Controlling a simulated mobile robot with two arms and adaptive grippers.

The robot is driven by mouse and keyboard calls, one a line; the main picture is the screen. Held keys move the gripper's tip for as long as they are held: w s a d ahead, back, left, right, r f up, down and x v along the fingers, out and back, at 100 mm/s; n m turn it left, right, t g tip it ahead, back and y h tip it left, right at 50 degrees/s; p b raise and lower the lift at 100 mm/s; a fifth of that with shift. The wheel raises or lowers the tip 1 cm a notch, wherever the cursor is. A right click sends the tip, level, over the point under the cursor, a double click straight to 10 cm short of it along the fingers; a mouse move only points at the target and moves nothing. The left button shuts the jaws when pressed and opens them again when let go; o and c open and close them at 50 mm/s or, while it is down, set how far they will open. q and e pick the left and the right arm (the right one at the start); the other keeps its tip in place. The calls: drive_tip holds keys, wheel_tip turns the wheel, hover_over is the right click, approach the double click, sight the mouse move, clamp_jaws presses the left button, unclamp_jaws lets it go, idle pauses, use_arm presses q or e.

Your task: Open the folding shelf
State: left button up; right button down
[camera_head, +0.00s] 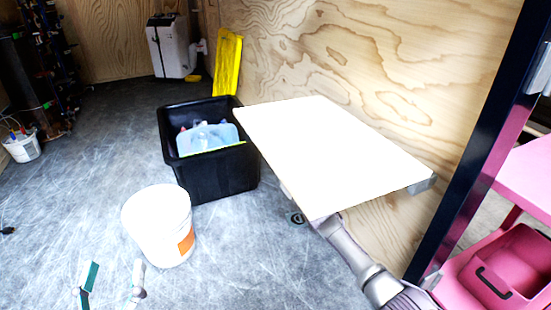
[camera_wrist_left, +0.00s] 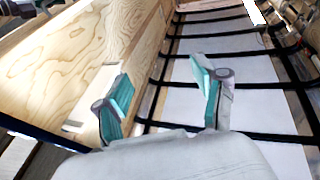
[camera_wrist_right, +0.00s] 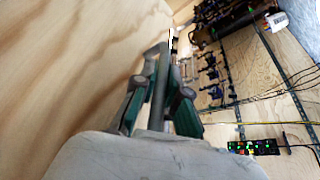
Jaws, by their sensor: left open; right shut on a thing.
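The folding shelf (camera_head: 330,150) is a pale flat board standing out from the plywood wall, roughly level, with a grey end (camera_head: 421,185) at its right corner. My right arm reaches up from below to the shelf's near edge, and the board hides its gripper in the head view. In the right wrist view, my right gripper (camera_wrist_right: 160,100) is shut on a thin grey edge of the shelf (camera_wrist_right: 159,88). My left gripper (camera_head: 111,283) is open and empty at the lower left, apart from the shelf. Its spread fingers also show in the left wrist view (camera_wrist_left: 162,90).
A black crate (camera_head: 215,180) with bottles stands on the floor left of the shelf. A white bucket (camera_head: 155,225) stands in front of it. A dark post (camera_head: 480,130) and pink shelving (camera_head: 520,180) are at the right.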

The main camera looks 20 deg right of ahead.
drive_tip(key=shift+d+f+n, duration=0.1)
drive_tip(key=shift+f+n, duration=0.2)
drive_tip(key=shift+f, duration=0.15)
use_arm(q)
drive_tip(key=r+t, duration=0.1)
drive_tip(key=s+r+t, duration=0.1)
drive_tip(key=r, duration=0.1)
drive_tip(key=shift+s+h, duration=0.1)
drive_tip(key=shift+h, duration=0.3)
use_arm(e)
drive_tip(key=shift+f, duration=0.1)
drive_tip(key=c, duration=1.5)
unclamp_jaws()
drive_tip(key=shift+f, duration=0.1)
use_arm(q)
drive_tip(key=shift+d, duration=0.15)
use_arm(e)
drive_tip(key=v, duration=1.2)
drive_tip(key=shift+d, duration=0.1)
